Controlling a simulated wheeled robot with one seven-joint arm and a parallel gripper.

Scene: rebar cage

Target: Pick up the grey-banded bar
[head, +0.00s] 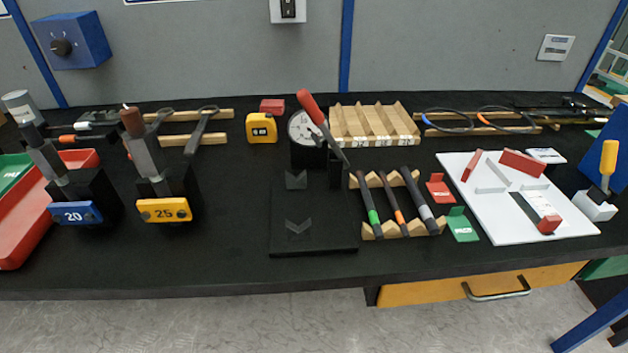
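The grey-banded bar (417,196) is the rightmost of three dark bars lying on a notched wooden rack (370,232). Its grey band is at the near end, towards the front of the bench. The orange-banded bar (393,202) lies in the middle and the green-banded bar (367,203) on the left. The bars lie side by side with gaps between them. My gripper is not in view.
A black fixture with a dial gauge (303,127) and red-handled lever (312,108) stands left of the rack. Red (438,187) and green (462,225) cards and a white board (508,222) are to the right. The bench front is clear.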

